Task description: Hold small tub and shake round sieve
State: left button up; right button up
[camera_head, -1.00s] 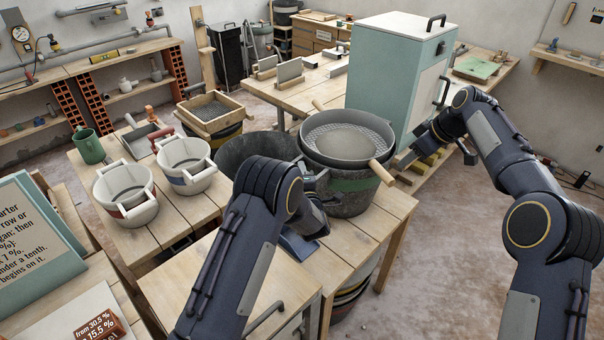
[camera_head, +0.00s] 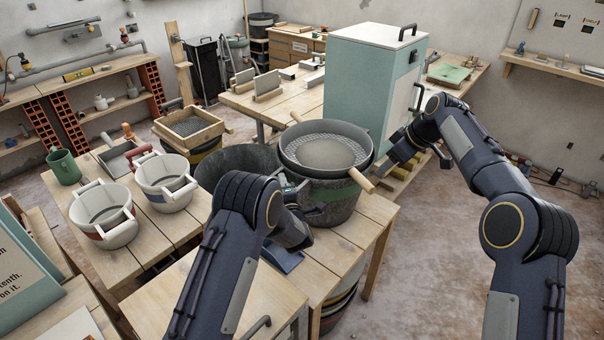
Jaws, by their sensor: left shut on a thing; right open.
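The round sieve (camera_head: 327,152) is a grey pan with a mesh floor, a mound of pale material in it and wooden handles. It sits on top of the small tub (camera_head: 338,192), a dark grey tub with a green band, at the right end of the wooden bench. My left gripper (camera_head: 294,186) is shut on the small tub at its near left side; the fingertips are partly hidden by my wrist. My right gripper (camera_head: 384,171) is open beside the sieve's near right handle (camera_head: 361,181); a small gap seems to lie between them.
A wider dark tub (camera_head: 209,168) stands left of the small tub, partly behind my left arm. Two white buckets (camera_head: 103,230) and a square wooden sieve (camera_head: 188,140) stand further left. A teal cabinet (camera_head: 362,85) rises behind the round sieve. Open floor lies at the right.

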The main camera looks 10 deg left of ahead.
aim_at(361, 175)
jog(key=w+a+f+m, duration=0.1)
jog(key=a+f, duration=0.1)
jog(key=f, duration=0.1)
jog(key=w+a+f+m+h, duration=0.1)
jog(key=w+a+f, duration=0.1)
jog(key=f, duration=0.1)
jog(key=w+a+f+m+h, duration=0.1)
jog(key=a+f+m, duration=0.1)
jog(key=f, duration=0.1)
jog(key=shift+w+a+f+t, duration=0.25)
jog(key=shift+w+f+t, duration=0.1)
jog(key=shift+f+t, duration=0.05)
grip_shut()
jog(key=c, duration=0.7)
grip_release()
grip_shut()
jog(key=shift+r, duration=0.25)
